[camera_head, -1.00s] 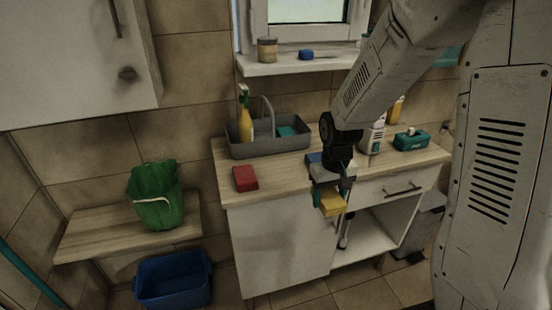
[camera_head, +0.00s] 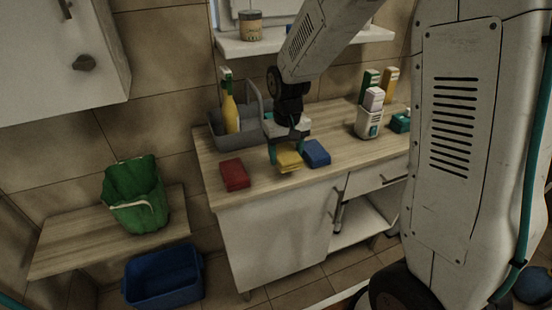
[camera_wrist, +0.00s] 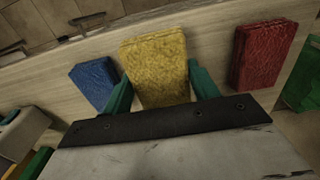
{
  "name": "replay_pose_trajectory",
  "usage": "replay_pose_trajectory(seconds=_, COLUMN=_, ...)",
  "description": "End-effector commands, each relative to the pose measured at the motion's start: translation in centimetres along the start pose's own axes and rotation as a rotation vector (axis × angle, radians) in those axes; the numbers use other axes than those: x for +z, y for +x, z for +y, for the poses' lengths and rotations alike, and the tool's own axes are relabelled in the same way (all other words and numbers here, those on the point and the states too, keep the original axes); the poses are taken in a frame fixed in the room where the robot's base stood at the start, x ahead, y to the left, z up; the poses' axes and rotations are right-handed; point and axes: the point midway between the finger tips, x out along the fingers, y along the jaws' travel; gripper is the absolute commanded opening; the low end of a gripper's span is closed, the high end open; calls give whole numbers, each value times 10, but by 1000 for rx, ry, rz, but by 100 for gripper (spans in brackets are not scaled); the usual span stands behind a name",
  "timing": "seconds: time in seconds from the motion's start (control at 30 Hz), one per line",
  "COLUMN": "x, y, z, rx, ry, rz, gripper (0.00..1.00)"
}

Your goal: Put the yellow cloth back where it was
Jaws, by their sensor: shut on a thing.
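The yellow cloth (camera_head: 288,160) is a folded block between the teal fingers of my gripper (camera_head: 287,150). My gripper is shut on it, over the worktop between the red cloth (camera_head: 235,174) and the blue cloth (camera_head: 316,153). In the wrist view the yellow cloth (camera_wrist: 155,70) sits between both fingers, with the blue cloth (camera_wrist: 95,82) on the left and the red cloth (camera_wrist: 262,54) on the right. I cannot tell whether the yellow cloth touches the worktop.
The wooden worktop (camera_head: 262,190) has a grey caddy (camera_head: 228,138) with a yellow bottle behind my gripper. Several bottles (camera_head: 369,122) stand at the right.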

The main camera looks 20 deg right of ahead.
Motion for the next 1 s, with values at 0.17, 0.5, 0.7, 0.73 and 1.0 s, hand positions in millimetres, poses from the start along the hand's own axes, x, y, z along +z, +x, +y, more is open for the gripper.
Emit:
replay_pose_trajectory(seconds=0.17, x=-23, y=3, z=-16, rx=0, ry=-2, rz=-2, gripper=35)
replay_pose_trajectory(seconds=0.5, x=-27, y=32, z=-19, rx=0, ry=-1, rz=-5, gripper=35)
replay_pose_trajectory(seconds=0.7, x=-28, y=38, z=-19, rx=0, ry=-1, rz=0, gripper=35)
replay_pose_trajectory(seconds=0.73, x=-28, y=38, z=-19, rx=0, ry=-1, rz=0, gripper=35)
replay_pose_trajectory(seconds=1.0, x=-27, y=44, z=-19, rx=0, ry=-2, rz=-2, gripper=35)
